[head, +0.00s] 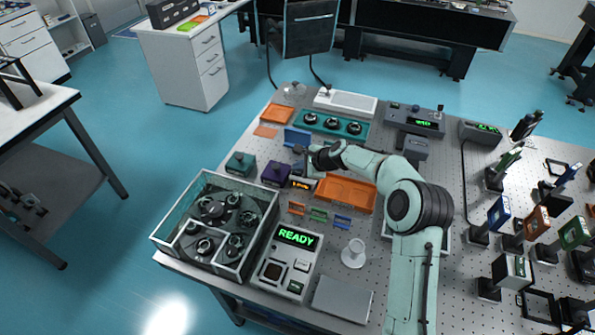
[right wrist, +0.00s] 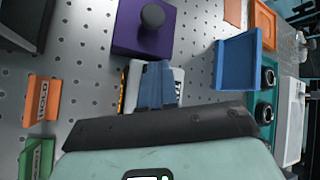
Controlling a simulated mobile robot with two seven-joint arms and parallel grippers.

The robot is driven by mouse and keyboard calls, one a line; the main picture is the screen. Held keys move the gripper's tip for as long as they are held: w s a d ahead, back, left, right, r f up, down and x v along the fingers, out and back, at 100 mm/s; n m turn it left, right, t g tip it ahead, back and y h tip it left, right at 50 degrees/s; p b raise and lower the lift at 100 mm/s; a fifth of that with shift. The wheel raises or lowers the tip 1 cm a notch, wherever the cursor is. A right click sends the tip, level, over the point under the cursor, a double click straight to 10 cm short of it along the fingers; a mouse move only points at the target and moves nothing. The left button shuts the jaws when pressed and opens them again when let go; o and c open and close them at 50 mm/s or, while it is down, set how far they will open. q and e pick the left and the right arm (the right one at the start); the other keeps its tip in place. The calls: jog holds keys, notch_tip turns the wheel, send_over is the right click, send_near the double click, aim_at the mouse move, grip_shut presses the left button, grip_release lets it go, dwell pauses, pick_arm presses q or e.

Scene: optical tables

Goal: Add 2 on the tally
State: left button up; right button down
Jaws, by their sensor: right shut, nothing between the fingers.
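The tally (head: 301,184) is a small box with a lit orange display, on the perforated table left of the orange tray; its digits are too small to read surely. In the right wrist view the tally (right wrist: 129,76) is a pale box, mostly covered by my fingers. My right gripper (head: 306,166) is shut and empty, right at or just above the tally. Its closed blue-grey fingers (right wrist: 155,77) point at the tally's top; I cannot tell whether they touch it. My left gripper is not in view.
A purple block with a dark knob (head: 275,173) stands close left of the tally. A blue open holder (head: 296,137) is behind. The orange tray (head: 346,193) is to the right. Small orange, green and blue labelled clips (head: 318,214) lie in front. A READY box (head: 289,262) stands nearer.

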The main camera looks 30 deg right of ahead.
aim_at(299, 173)
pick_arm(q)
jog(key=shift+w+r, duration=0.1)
pick_arm(e)
jog(key=shift+r, duration=0.1)
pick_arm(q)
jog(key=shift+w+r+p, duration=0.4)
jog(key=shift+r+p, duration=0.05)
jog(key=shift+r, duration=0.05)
pick_arm(e)
jog(key=shift+r, duration=0.7)
jog(key=shift+r, duration=0.1)
